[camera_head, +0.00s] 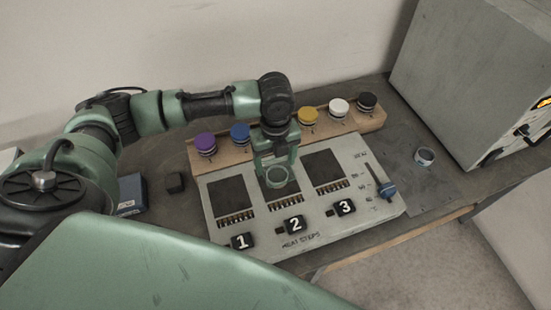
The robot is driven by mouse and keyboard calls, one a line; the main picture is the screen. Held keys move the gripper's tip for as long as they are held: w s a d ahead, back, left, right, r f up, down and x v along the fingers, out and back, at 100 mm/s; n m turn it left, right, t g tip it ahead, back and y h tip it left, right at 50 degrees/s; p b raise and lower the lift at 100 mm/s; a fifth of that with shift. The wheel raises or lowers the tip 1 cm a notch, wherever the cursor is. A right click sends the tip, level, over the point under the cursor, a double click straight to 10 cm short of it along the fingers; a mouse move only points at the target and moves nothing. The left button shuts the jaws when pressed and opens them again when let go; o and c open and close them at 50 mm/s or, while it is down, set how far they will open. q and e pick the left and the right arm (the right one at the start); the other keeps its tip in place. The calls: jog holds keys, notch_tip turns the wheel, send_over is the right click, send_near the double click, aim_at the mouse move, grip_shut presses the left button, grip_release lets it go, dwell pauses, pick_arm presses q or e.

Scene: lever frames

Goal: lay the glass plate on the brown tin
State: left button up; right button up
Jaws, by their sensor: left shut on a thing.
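My left gripper (276,167) points down over the middle of the grey panel and is shut on a small round, see-through piece with a pale rim, which looks like the glass plate (277,178). It is held in front of the row of tins, near the middle dark square; I cannot tell whether it touches the panel. The tin at the right end of the row, very dark, looks like the brown tin (367,102). It stands to the right of and behind my left gripper, apart from it. My right gripper is not in view.
Purple (205,142), blue (240,133), yellow (308,117) and white (339,108) tins stand on a wooden rack. The grey panel (285,241) has a blue-handled lever (387,190).

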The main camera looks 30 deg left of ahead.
pick_arm(q)
jog(key=shift+f+p, duration=0.3)
jog(key=shift+p, duration=0.05)
dwell(0.7)
jog(key=shift+f+p, duration=0.1)
jog(key=shift+p, duration=0.3)
dwell(0.4)
jog(key=o, duration=1.6)
notch_tip(320, 180, up, 7)
jog(key=p, duration=0.8)
